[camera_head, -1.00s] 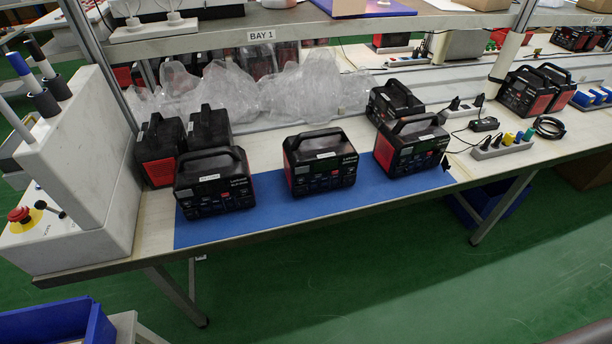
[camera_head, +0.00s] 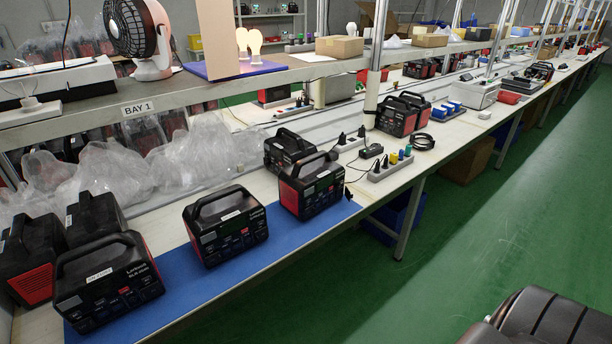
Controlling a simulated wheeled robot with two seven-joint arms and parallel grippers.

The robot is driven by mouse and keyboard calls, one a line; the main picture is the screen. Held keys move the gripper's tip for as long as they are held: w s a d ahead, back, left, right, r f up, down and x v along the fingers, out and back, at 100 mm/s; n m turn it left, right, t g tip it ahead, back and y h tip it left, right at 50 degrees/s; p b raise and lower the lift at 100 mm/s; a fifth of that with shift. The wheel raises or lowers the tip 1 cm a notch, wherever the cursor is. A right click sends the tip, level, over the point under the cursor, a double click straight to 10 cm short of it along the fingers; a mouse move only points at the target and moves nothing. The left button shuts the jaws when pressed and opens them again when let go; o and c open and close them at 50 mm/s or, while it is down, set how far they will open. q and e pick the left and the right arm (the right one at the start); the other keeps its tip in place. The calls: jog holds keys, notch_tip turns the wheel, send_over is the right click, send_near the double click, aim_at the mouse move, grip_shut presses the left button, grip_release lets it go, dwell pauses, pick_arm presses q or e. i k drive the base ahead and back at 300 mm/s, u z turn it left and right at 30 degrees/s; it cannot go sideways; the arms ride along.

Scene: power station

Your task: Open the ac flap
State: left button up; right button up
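Three black power stations with red sides and top handles stand in a row on a blue mat (camera_head: 200,290). The left power station (camera_head: 110,280) carries a white label on its front. The middle power station (camera_head: 226,228) and the right power station (camera_head: 312,188) stand farther along the mat. Their fronts have dark ports and small red parts, but I cannot make out which part is the ac flap or whether it is open. Neither of my grippers shows in the head view.
More power stations (camera_head: 289,150) stand behind and along the bench. Clear plastic bags (camera_head: 185,155) lie at the back under the BAY 1 shelf. A power strip (camera_head: 390,166) with plugs stands to the right. The green floor (camera_head: 470,200) is open; a dark padded seat (camera_head: 545,318) is at lower right.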

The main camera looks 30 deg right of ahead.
aim_at(347, 194)
jog(key=u, duration=1.85)
jog(key=k, duration=0.9)
jog(key=z, duration=1.7)
jog(key=i, duration=0.5)
jog(key=u, duration=0.05)
